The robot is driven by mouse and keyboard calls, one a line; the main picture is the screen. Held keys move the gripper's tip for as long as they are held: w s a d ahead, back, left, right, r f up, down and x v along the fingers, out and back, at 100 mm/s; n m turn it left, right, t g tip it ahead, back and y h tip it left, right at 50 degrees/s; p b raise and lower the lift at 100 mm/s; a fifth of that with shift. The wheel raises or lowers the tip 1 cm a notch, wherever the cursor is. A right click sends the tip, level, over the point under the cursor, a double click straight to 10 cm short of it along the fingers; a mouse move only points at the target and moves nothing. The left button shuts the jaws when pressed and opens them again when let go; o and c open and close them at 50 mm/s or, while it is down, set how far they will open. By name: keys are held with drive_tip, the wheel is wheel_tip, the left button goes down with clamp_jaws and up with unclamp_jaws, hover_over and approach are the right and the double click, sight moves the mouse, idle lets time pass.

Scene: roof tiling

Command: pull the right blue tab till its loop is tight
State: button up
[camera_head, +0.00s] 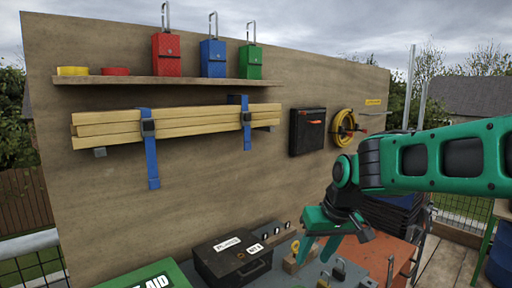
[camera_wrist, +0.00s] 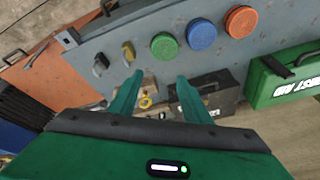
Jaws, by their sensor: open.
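Two blue straps go around a bundle of pale wooden planks (camera_head: 180,122) on the board. The right blue strap (camera_head: 246,104) has a dark buckle (camera_head: 246,117), and its tab (camera_head: 247,139) hangs a little below the planks. The loop's top stands slightly above the planks. The left blue strap (camera_head: 152,165) hangs lower. My green gripper (camera_head: 335,248) is open and empty, pointing down over the worktop, right of and below the right tab, well apart from it. In the wrist view, my gripper's fingers (camera_wrist: 160,79) are spread; no strap shows there.
A shelf (camera_head: 160,80) with red, blue and green padlocks is above the planks. A black box (camera_head: 307,131) and a coiled yellow hose (camera_head: 343,127) hang to the right. Below are a dark toolbox (camera_head: 232,256), a green first-aid case (camera_wrist: 285,75) and small padlocks (camera_wrist: 128,50).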

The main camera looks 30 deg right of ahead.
drive_tip(key=w+r+n+t, duration=0.2)
drive_tip(key=w+r+t, duration=0.1)
drive_tip(key=w+r, duration=0.3)
drive_tip(key=w+r+n+t, duration=0.1)
drive_tip(key=w+r+t, duration=0.25)
drive_tip(key=w, duration=0.55)
drive_tip(key=n+t+y, duration=0.2)
drive_tip(key=n+t, duration=0.1)
drive_tip(key=t, duration=0.1)
approach(249, 145)
drive_tip(key=x, duration=0.4)
drive_tip(key=shift+w, duration=0.1)
drive_tip(key=x, duration=1)
drive_tip(key=shift+w+a+f, duration=0.15)
drive_tip(key=shift+w+f, duration=0.05)
drive_tip(key=c, duration=1.1)
